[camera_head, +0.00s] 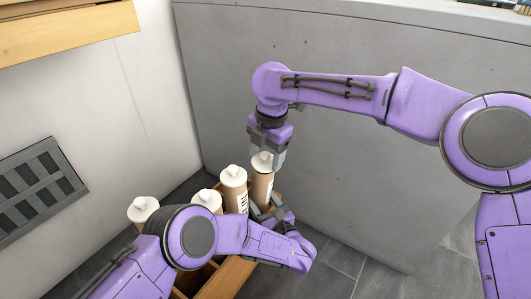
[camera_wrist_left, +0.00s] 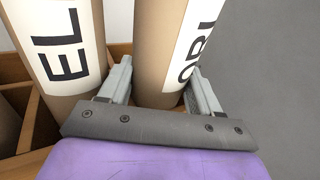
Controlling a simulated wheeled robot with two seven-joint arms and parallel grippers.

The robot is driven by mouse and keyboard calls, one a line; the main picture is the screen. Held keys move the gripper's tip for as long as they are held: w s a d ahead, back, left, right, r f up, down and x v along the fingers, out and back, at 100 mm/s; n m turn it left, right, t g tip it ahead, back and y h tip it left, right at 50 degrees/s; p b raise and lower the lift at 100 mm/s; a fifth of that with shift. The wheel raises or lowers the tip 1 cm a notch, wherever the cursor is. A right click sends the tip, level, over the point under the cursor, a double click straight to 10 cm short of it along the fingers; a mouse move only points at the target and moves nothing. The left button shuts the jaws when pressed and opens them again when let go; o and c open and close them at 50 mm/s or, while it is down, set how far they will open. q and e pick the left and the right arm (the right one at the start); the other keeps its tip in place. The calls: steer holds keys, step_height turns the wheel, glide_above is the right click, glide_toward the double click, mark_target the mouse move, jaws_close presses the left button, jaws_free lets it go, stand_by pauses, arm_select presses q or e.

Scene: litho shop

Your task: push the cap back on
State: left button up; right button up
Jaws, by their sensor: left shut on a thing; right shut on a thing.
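A brown cardboard tube with a white label (camera_head: 262,187) stands upright at the right end of a wooden crate (camera_head: 232,280). My left gripper (camera_head: 268,210) is shut around this tube low down; in the left wrist view its two fingers sit on either side of the tube (camera_wrist_left: 167,50). The white cap (camera_head: 262,161) shows at the tube's top. My right gripper (camera_head: 268,152) comes from above and is shut on the cap, its fingers partly hiding it. I cannot tell whether the cap is fully seated.
Several other tubes with white caps stand in the crate, the nearest one (camera_head: 234,189) close beside the held tube. A grey counter wall (camera_head: 370,170) rises behind. A grey vent (camera_head: 40,190) is on the left wall. Tiled floor (camera_head: 375,285) lies free at lower right.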

steer(key=shift+w+f, duration=0.1)
steer(key=shift+f, duration=0.45)
steer(key=o, duration=1.1)
steer(key=shift+f, duration=0.1)
steer(key=r, duration=0.4)
steer(key=s+r, duration=0.1)
steer(key=r, duration=0.3)
steer(key=d+r, duration=0.1)
steer(key=r, duration=0.3)
steer(key=shift+s, duration=0.2)
arm_select(q)
steer(key=o, duration=1.6)
